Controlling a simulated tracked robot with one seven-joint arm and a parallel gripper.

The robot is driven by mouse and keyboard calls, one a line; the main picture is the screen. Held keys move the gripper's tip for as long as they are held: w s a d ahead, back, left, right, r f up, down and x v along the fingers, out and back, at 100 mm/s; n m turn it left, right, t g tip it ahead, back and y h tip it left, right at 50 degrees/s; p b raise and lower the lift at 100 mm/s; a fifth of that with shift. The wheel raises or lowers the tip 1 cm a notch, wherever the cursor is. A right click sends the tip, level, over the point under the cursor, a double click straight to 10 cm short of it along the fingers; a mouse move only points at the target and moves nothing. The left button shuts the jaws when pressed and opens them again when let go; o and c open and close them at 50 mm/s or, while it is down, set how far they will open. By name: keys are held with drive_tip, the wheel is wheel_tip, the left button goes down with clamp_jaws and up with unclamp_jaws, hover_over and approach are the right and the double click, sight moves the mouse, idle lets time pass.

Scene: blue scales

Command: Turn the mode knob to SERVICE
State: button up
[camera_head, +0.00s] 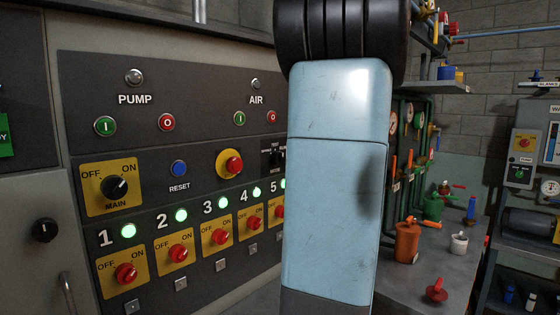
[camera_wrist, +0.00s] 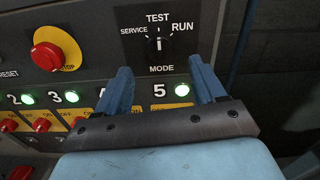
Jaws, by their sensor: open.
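The mode knob (camera_wrist: 158,45) is a small black knob with a white line, on a dark plate marked SERVICE at left, TEST at top and RUN at right. Its line looks roughly upright, towards TEST. In the head view the knob (camera_head: 277,158) shows small at the edge of my arm, which partly covers its plate. My gripper (camera_wrist: 160,68) has two blue fingers spread apart with nothing between them. The fingertips appear below the knob in the wrist view, one to each side, apart from it. The head view hides my gripper behind my arm.
A red stop button on a yellow base (camera_wrist: 46,55) is left of the mode plate. A row of red switches (camera_head: 179,253) with green lamps (camera_head: 181,215) runs below. The main switch (camera_head: 116,187) and blue reset button (camera_head: 179,168) are farther left. A cluttered bench (camera_head: 405,285) stands at right.

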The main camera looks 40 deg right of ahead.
sight(283, 158)
drive_tip(key=w, duration=0.4)
drive_tip(key=w+a, duration=0.1)
drive_tip(key=w, duration=0.1)
drive_tip(key=shift+w, duration=0.35)
